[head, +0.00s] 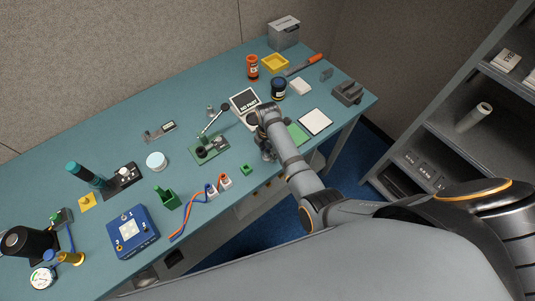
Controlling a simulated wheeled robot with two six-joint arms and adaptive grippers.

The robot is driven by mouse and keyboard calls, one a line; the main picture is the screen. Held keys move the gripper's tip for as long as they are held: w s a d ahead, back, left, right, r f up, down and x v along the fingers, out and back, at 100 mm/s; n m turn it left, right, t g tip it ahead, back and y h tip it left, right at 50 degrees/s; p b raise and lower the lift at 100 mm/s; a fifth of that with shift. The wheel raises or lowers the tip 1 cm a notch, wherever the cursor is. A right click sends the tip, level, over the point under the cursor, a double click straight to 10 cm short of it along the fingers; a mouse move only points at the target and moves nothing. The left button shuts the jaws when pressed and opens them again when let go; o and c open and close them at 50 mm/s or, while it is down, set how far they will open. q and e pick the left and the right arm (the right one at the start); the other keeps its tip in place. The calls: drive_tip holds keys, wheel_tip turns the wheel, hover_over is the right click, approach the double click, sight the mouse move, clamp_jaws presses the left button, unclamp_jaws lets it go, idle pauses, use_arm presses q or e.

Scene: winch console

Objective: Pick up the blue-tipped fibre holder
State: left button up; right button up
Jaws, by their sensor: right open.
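Two small holders stand side by side near the table's front edge. The blue-tipped fibre holder (211,190) is the left one, with a cable running to its lower left. The orange-tipped holder (224,181) is just right of it. My right gripper (267,154) is open, over the front edge of the table, up and to the right of both holders and apart from them. Its fingers are small and partly hidden by my arm. My left gripper is out of view.
A small green block (246,169) lies between the holders and my right gripper. A blue box (132,232) and a green holder (167,198) stand to the left. A green plate with a lever (208,150) is behind. Grey shelves (455,125) stand at the right.

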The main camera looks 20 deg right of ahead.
drive_tip(key=shift+f, duration=0.2)
clamp_jaws()
drive_tip(key=shift+r, duration=0.1)
drive_tip(key=shift+w+r, duration=0.1)
